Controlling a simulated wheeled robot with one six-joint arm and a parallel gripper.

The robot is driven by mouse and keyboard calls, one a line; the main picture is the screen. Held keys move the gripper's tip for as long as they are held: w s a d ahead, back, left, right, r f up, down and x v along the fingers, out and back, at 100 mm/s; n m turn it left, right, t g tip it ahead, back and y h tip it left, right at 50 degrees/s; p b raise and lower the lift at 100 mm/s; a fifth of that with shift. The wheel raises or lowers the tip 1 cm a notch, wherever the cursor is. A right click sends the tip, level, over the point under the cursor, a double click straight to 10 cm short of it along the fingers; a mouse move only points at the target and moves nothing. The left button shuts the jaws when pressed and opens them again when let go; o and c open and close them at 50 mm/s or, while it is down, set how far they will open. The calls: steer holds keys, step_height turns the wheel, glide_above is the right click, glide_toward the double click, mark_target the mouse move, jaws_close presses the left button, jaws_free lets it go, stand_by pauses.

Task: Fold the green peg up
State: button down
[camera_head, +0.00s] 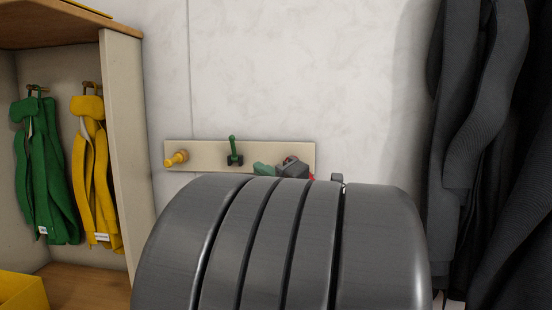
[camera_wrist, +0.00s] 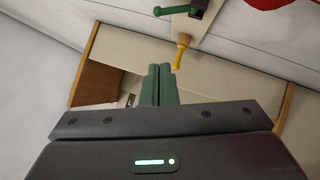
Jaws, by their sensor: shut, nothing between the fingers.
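The green peg (camera_head: 234,150) is on a pale rail (camera_head: 205,156) on the wall. In the head view its green arm points up from a dark base. In the wrist view the green peg (camera_wrist: 180,10) is at the top edge, its arm reaching left from its base. My gripper (camera_head: 265,169) shows in the head view just right of and below the green peg, partly hidden behind my arm. In the wrist view the green fingers of my gripper (camera_wrist: 160,70) are together with nothing between them, apart from the peg.
A yellow peg (camera_head: 176,158) sticks out at the rail's left end. A cubby with a green jacket (camera_head: 45,170) and a yellow jacket (camera_head: 90,165) stands left. Dark clothing (camera_head: 460,130) hangs at right. A red thing (camera_wrist: 270,3) shows at the wrist view's top.

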mark_target(233, 138)
steer(key=shift+w+d+r+p+x, duration=0.1)
steer(key=shift+w+d+p+x, duration=0.35)
steer(key=shift+x, duration=1.65)
steer(key=shift+w+d+r+p+x, duration=0.15)
steer(key=shift+p+x, duration=0.45)
steer(key=shift+x, duration=1.5)
steer(key=shift+w+d+r+p+x, duration=0.1)
steer(key=shift+w+d+p+x, duration=0.35)
steer(key=shift+x, duration=1.6)
steer(key=shift+a+r+p, duration=0.1)
steer(key=shift+a+p, duration=0.05)
steer(key=shift+p, duration=0.15)
steer(key=shift+w+r+m+h+p, duration=0.6)
steer(key=shift+w+m+p, duration=0.1)
steer(key=shift+p, duration=0.2)
steer(key=shift+s, duration=0.1)
